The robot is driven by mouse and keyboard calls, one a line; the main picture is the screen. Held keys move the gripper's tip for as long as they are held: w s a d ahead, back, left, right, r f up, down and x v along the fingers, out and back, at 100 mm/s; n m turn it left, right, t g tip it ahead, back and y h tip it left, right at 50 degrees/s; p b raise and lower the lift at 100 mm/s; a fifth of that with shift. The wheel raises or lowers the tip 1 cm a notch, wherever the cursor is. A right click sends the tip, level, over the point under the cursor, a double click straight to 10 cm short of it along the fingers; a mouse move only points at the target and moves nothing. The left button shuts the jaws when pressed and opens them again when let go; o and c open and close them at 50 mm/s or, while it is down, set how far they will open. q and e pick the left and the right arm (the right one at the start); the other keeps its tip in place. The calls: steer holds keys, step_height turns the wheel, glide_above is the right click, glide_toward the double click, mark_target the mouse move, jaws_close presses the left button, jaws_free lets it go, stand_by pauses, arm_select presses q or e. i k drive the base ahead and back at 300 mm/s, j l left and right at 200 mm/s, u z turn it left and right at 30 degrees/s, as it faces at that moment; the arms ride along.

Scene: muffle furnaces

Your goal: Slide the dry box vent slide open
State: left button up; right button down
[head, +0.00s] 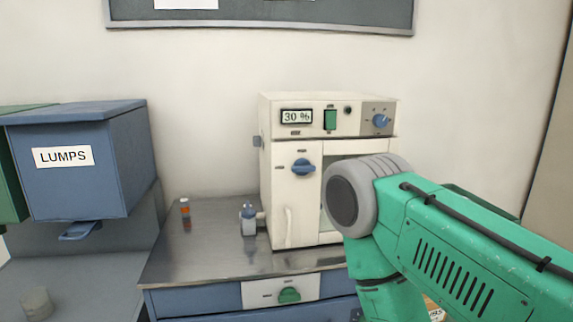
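The dry box (281,220) is a cream cabinet with a "30 %" display (296,116), standing on the metal-topped bench. A blue knob (303,167) sits on its front, with small unreadable labels above and to its left. A second blue knob (381,121) is on the grey panel at top right, beside a green switch (330,119). I cannot tell for sure which part is the vent slide. My green right arm covers the lower right of the box front. Neither gripper shows; the right arm runs down out of the picture.
The bench top (200,240) holds a small bottle with an orange cap (185,208) and a grey-blue fitting (248,218) by the box. Below is a white panel with a green knob (289,295). A blue "LUMPS" bin (80,185) stands at left.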

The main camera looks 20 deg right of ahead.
mark_target(256, 138)
steer(key=i+j+z, duration=0.3)
steer(key=j+z, duration=0.35)
steer(key=i+j+z, duration=0.15)
steer(key=z, duration=0.15)
steer(key=j, duration=0.1)
